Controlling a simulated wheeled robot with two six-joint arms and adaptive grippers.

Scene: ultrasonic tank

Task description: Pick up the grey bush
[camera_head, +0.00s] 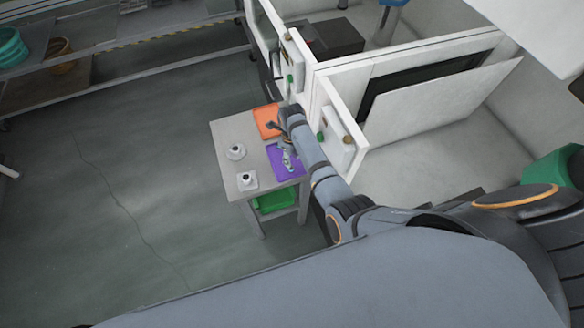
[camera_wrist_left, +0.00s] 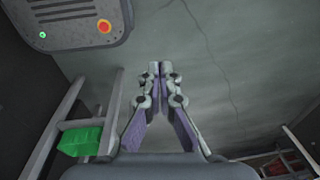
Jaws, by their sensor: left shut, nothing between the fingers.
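I cannot make out the grey bush for certain. Two small pale pieces with dark round centres stand on the grey table's left part in the head view, one farther back (camera_head: 236,152) and one nearer the front (camera_head: 247,180). My right gripper (camera_head: 288,163) is over the purple tray (camera_head: 292,174), to the right of both pieces. It is too small to tell if it is open or shut. My left gripper (camera_wrist_left: 160,68) shows in the left wrist view, with its fingertips together and nothing between them, over the bare floor.
The table (camera_head: 226,131) also bears an orange tray (camera_head: 264,118) at the back. A green bin (camera_head: 275,199) sits on its lower shelf and shows in the left wrist view (camera_wrist_left: 80,141). White cabinets with panels (camera_head: 338,135) stand close on the right. Open floor (camera_head: 120,190) lies left.

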